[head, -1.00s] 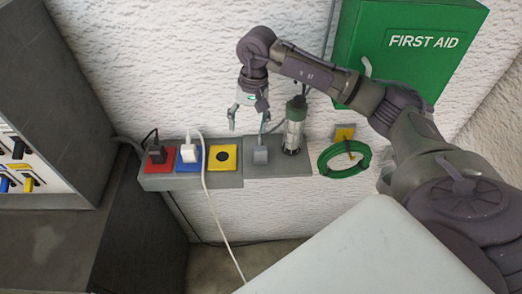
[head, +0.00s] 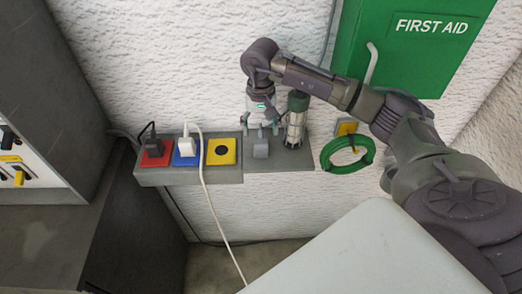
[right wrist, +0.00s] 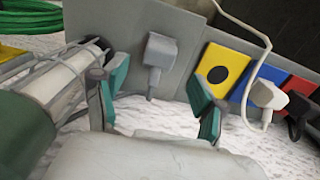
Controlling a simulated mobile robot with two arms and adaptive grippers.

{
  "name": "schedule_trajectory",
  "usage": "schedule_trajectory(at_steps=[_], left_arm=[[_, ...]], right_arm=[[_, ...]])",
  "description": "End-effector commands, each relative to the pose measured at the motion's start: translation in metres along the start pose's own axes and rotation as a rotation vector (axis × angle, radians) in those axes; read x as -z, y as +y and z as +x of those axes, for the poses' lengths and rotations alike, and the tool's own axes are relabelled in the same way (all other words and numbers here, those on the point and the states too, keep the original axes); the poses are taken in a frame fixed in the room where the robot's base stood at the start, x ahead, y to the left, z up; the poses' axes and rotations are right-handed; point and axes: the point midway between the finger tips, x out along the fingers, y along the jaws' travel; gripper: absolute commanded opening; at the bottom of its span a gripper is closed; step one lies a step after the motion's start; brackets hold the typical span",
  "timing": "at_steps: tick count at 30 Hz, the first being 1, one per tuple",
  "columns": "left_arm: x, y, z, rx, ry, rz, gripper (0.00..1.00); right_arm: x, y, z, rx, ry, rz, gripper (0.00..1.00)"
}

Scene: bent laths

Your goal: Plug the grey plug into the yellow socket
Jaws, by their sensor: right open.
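The grey plug (head: 260,149) stands on the grey shelf (head: 190,176), right of the yellow socket (head: 221,152). The yellow socket has a dark round hole and nothing in it. My right gripper (head: 260,130) is open and just behind the grey plug. In the right wrist view the grey plug (right wrist: 160,52) shows ahead, between the two green-padded fingers (right wrist: 158,95), with a gap on both sides; I cannot tell whether the fingers reach around it. The yellow socket (right wrist: 221,68) is to its right there. My left gripper is out of view.
A black plug (head: 153,145) sits in the red socket and a white plug (head: 186,146) in the blue one; its white cable (head: 205,190) hangs down past the yellow socket. A lamp (head: 295,122) stands close right of the grey plug. A green cable coil (head: 346,153) hangs farther right.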

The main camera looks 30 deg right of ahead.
Motion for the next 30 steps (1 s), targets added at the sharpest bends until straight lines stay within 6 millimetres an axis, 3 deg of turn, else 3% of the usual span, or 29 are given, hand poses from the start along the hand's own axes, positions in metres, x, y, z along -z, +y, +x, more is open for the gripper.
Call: schedule_trajectory(at_steps=[14,24,30], left_arm=[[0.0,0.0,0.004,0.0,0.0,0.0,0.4],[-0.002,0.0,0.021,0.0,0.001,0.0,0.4],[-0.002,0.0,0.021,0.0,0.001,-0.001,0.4]], right_arm=[[0.0,0.0,0.009,0.0,-0.001,0.001,0.71],[0.001,0.001,0.056,0.0,-0.002,0.001,0.71],[0.002,0.001,0.058,0.001,0.0,0.0,0.71]])
